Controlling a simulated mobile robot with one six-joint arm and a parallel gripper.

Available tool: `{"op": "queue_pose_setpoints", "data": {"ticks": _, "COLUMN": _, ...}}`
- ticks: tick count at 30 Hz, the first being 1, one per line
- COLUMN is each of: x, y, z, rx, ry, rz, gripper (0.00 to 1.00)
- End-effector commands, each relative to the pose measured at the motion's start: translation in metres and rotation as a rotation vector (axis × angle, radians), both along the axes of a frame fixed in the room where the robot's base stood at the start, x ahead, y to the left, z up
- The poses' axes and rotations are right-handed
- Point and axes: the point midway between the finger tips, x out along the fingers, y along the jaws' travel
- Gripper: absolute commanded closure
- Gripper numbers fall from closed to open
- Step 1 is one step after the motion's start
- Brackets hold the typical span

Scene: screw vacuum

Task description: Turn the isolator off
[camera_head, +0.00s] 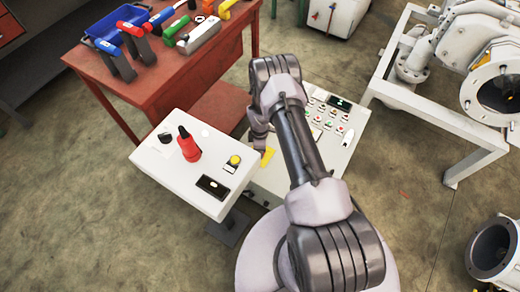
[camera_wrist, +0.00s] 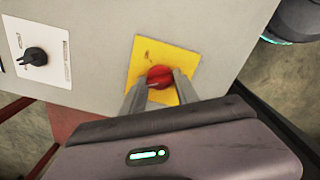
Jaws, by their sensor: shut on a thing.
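The isolator is a red rotary knob (camera_wrist: 159,75) on a square yellow plate (camera_wrist: 146,53), set in a pale grey panel, in the wrist view. My gripper (camera_wrist: 160,85) has a finger on either side of the knob and is shut on it. The fingers hide the knob's lower sides, and its exact angle is hard to tell. In the head view a corner of the yellow plate (camera_head: 267,157) shows beside my arm. The knob is hidden there.
A black rotary switch (camera_wrist: 35,57) sits on a white plate left of the isolator. A red workbench (camera_head: 160,75) stands behind.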

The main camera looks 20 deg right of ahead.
Motion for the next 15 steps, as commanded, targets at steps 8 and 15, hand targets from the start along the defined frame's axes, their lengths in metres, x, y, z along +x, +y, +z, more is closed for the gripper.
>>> {"op": "queue_pose_setpoints", "data": {"ticks": 8, "x": -0.0003, "y": -0.0001, "z": 0.0, "rx": 0.0, "ry": 0.0, "rz": 0.173, "gripper": 1.0}}
{"op": "queue_pose_setpoints", "data": {"ticks": 15, "x": -0.0002, "y": -0.0001, "z": -0.0001, "rx": 0.0, "ry": 0.0, "rz": 0.256, "gripper": 1.0}}
